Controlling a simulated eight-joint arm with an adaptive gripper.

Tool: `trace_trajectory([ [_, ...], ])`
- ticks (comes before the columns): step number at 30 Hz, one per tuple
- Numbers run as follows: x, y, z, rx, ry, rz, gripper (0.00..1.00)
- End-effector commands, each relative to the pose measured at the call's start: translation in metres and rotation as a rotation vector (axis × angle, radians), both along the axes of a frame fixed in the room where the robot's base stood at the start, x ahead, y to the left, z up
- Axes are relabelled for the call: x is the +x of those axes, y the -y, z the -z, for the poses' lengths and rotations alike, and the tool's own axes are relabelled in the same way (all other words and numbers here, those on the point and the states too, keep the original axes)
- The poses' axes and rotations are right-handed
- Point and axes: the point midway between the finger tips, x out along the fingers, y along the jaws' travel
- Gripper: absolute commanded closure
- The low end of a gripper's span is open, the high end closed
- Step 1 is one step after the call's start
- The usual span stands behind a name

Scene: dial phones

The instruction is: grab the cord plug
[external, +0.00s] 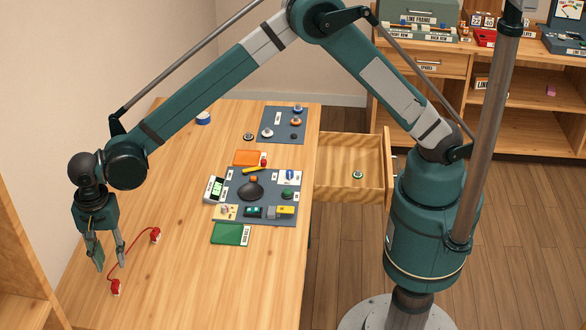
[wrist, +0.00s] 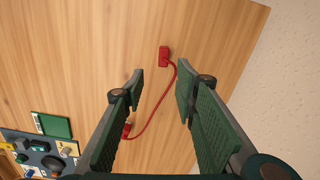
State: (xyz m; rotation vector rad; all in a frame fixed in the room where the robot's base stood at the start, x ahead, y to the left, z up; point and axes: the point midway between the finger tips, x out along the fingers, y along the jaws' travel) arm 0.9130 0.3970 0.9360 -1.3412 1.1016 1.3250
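A red cord (external: 122,262) lies on the wooden table with a red plug at each end. One plug (external: 116,287) is toward the bottom left of the external view, and the other plug (external: 155,235) is nearer the grey board. In the wrist view, one plug (wrist: 164,55) shows just past the fingertips, between them. The other plug (wrist: 126,131) is partly hidden by the left finger. The cord (wrist: 154,116) curves between the fingers. My gripper (external: 110,267) is open and empty, pointing down above the cord; it also shows in the wrist view (wrist: 160,76).
A grey board (external: 233,188) with several small parts lies to the right, with a green booklet (external: 227,233) beside it. An open drawer (external: 350,170) sticks out at the table's right side. The table around the cord is clear. A wall stands close on the left.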

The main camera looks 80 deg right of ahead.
Motion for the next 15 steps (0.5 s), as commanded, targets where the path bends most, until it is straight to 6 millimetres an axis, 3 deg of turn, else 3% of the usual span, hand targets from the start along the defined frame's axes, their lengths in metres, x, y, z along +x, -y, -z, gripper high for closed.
trace_trajectory([
  [6, 0.006, -0.016, 0.020, -0.007, -0.016, 0.043, 0.71],
  [15, 0.006, -0.018, 0.023, -0.009, -0.020, 0.052, 0.71],
])
